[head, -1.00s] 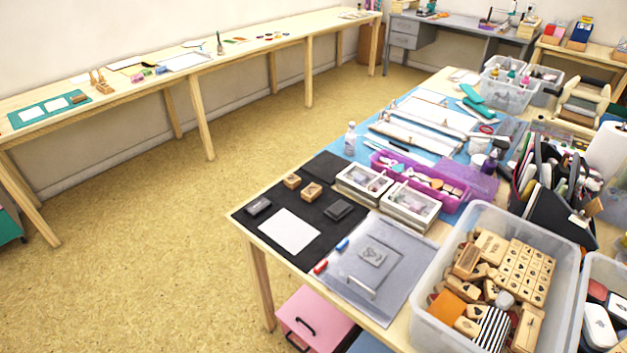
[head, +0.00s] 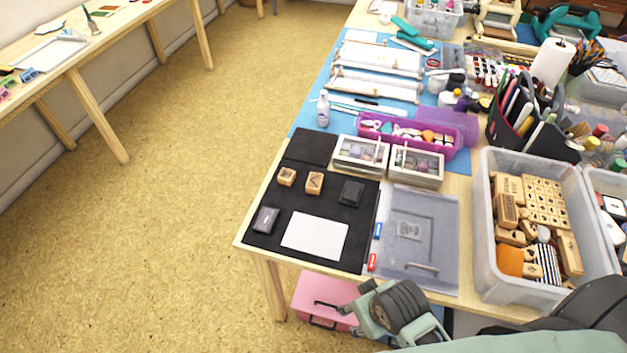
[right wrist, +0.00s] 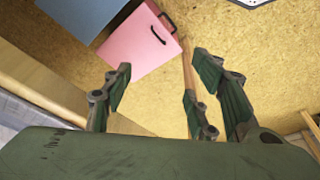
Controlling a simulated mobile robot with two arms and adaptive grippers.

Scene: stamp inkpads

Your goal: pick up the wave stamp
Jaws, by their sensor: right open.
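Two small wooden stamps lie on the black mat (head: 262,221) at the table's left: one stamp (head: 286,176) and, to its right, another stamp (head: 314,182) with a dark mark on top. I cannot tell which one bears the wave. My right gripper (head: 372,305) is low at the front edge of the table, in front of and below the mat, well apart from the stamps. In the right wrist view its fingers (right wrist: 165,88) are spread and empty above the floor. My left gripper is not in view.
Two dark inkpads (head: 265,220) (head: 351,192) and a white card (head: 315,236) share the mat. A pink box (head: 312,290) stands below the table edge.

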